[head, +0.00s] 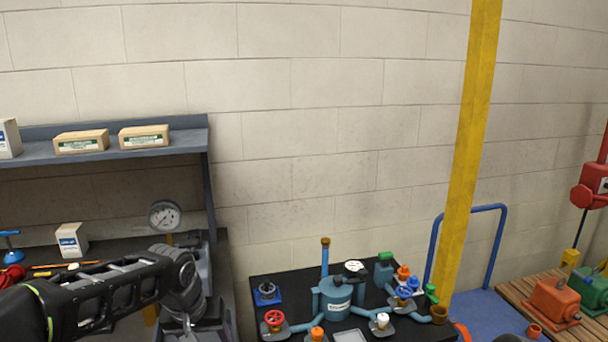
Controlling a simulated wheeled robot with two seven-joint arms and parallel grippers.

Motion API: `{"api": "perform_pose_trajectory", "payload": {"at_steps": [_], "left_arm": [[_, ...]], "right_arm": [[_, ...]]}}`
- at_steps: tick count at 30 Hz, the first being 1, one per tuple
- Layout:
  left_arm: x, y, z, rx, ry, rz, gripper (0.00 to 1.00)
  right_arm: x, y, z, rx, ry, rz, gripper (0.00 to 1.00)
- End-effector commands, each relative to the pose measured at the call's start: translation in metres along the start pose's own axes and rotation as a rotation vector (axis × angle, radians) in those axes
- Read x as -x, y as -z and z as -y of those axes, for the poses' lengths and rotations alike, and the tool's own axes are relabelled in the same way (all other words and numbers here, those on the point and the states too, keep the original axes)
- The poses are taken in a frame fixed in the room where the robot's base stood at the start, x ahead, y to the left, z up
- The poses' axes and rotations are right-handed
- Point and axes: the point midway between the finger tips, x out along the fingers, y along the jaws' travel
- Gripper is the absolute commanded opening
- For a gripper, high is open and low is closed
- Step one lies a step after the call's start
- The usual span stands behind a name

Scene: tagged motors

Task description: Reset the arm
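My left arm (110,292) comes in from the lower left, black with an open-framed link and a round grey joint at its right end. I cannot make out any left gripper fingers. My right gripper is not in view. A red-orange motor (552,300) and a green motor (590,288) sit on a wooden pallet (515,290) at the right. A red unit (594,184) hangs or stands above them, cut by the right edge. I cannot read any tags on them.
A black table (270,290) holds a blue tank (335,298) with pipes and coloured valves. A yellow post (468,150) and a blue-handled cart (484,302) stand to its right.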

Motion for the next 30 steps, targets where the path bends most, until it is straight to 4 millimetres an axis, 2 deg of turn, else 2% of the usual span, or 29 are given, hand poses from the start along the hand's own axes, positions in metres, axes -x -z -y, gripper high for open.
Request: {"api": "perform_pose_trajectory", "payload": {"at_steps": [1, 5, 6, 8, 9, 11, 12, 14, 15, 18, 22, 25, 30], "left_arm": [[-0.031, -0.013, -0.006, -0.014, -0.02, 0.026, 0.58], [-0.112, -0.055, -0.026, -0.04, -0.096, 0.082, 0.58], [-0.14, -0.074, -0.032, -0.044, -0.123, 0.103, 0.58], [-0.18, -0.105, -0.041, -0.045, -0.163, 0.131, 0.58], [-0.204, -0.127, -0.046, -0.041, -0.188, 0.149, 0.58], [-0.239, -0.163, -0.053, -0.03, -0.223, 0.174, 0.58], [-0.26, -0.189, -0.057, -0.019, -0.243, 0.191, 0.58], [-0.289, -0.23, -0.061, 0.001, -0.267, 0.212, 0.58], [-0.304, -0.257, -0.063, 0.017, -0.279, 0.226, 0.58], [-0.332, -0.318, -0.064, 0.055, -0.291, 0.252, 0.58], [-0.347, -0.375, -0.061, 0.089, -0.283, 0.271, 0.58], [-0.349, -0.395, -0.059, 0.102, -0.274, 0.275, 0.58], [-0.349, -0.401, -0.058, 0.104, -0.271, 0.272, 0.58]], "right_arm": [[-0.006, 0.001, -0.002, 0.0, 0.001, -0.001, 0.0], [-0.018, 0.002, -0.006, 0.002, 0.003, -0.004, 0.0], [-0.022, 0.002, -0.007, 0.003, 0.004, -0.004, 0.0], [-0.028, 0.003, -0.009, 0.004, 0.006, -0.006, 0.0], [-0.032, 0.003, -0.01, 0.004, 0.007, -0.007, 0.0], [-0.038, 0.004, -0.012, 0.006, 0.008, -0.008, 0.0], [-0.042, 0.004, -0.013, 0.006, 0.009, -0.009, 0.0], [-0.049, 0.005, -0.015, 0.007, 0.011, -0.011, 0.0], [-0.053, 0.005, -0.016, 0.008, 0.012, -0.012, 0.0], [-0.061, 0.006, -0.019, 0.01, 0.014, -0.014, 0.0], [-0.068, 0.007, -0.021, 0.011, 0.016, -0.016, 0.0], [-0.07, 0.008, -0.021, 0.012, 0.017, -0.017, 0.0], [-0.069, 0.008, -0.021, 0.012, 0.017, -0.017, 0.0]]}}
